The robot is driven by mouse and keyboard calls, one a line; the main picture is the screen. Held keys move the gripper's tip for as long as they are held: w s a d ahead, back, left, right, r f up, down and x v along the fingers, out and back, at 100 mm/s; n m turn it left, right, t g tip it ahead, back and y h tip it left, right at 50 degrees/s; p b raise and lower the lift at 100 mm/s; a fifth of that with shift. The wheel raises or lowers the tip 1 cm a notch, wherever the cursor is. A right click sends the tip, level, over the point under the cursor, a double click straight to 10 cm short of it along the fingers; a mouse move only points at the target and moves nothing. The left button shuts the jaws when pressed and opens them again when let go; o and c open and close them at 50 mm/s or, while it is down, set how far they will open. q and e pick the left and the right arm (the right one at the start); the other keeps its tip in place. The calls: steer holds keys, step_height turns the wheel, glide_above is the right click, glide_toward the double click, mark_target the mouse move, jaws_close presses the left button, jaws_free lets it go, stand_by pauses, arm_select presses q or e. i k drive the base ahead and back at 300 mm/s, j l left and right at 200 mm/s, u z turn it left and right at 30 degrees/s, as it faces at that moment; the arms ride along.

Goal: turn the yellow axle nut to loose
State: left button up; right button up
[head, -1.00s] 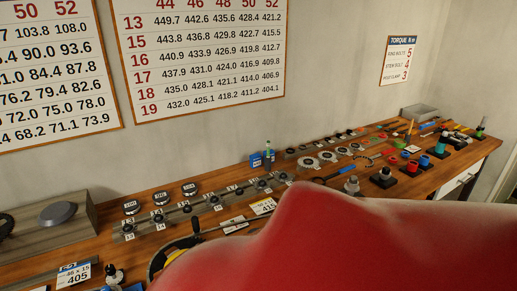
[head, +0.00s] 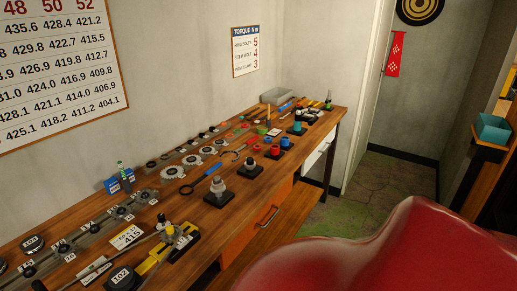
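I cannot make out the yellow axle nut in the head view. A yellow-and-black fixture with a grey metal part (head: 172,238) lies on the near part of the wooden workbench (head: 222,215). It is too small to tell whether a nut is on it. Neither of my grippers shows in this view.
A large glossy red shape (head: 370,250), which I cannot identify, fills the lower right foreground. Sprockets, tools and small stands crowd the bench, including a blue-handled tool (head: 215,170). An orange drawer front (head: 262,215) is below. Floor (head: 390,185) shows past the bench's far end.

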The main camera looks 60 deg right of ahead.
mark_target(170, 228)
steer(key=j+z, duration=0.25)
steer(key=z, duration=0.2)
steer(key=j+z, duration=0.55)
steer(key=z, duration=0.3)
steer(key=k+j+z, duration=0.15)
steer(key=z, duration=0.3)
steer(key=i+j, duration=0.25)
steer(key=l+u, duration=0.15)
steer(key=i+l, duration=0.05)
